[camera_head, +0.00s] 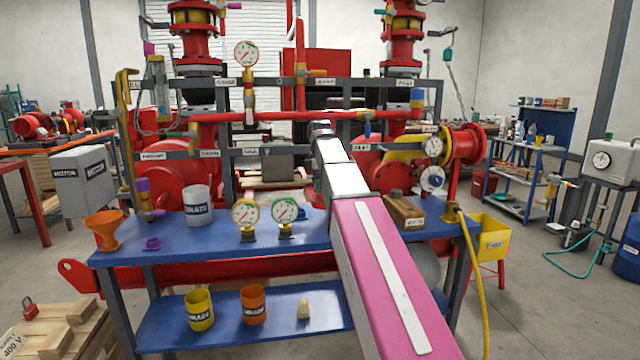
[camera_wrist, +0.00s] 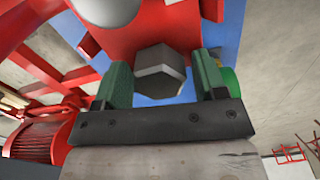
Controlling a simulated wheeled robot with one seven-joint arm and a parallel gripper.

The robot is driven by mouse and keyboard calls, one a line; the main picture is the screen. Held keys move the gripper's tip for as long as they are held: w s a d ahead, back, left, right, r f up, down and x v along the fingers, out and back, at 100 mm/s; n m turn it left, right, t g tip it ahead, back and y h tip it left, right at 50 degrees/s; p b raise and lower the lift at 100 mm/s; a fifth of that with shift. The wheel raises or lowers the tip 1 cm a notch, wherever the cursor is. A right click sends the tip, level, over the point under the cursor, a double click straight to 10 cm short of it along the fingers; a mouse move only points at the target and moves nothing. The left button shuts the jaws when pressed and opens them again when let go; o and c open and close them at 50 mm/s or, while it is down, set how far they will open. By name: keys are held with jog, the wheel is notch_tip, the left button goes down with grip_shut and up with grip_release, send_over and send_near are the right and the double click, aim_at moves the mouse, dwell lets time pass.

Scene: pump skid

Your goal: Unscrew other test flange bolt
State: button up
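In the wrist view a dark grey hex bolt head (camera_wrist: 160,72) stands in front of a red flange face (camera_wrist: 150,28). My gripper (camera_wrist: 162,75) has its two green-padded fingers on either side of the bolt head. The left finger looks close to the bolt, and a narrow gap shows at the right finger, so the fingers look open around it; contact cannot be told. In the head view my white and pink arm reaches forward over the blue bench, and my gripper and this bolt cannot be made out there.
The blue bench (camera_head: 170,255) carries a white cup (camera_head: 197,207), an orange funnel (camera_head: 104,228), two gauges, and a wooden block (camera_head: 404,212). Red pipework and grey rails stand behind it. A yellow hose (camera_head: 478,270) hangs at the right. Open floor lies to the right.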

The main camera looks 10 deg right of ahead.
jog(key=c, duration=0.7)
jog(key=shift+o, duration=0.2)
jog(key=n, duration=1)
jog(key=shift+n, duration=0.3)
jog(key=n, duration=0.4)
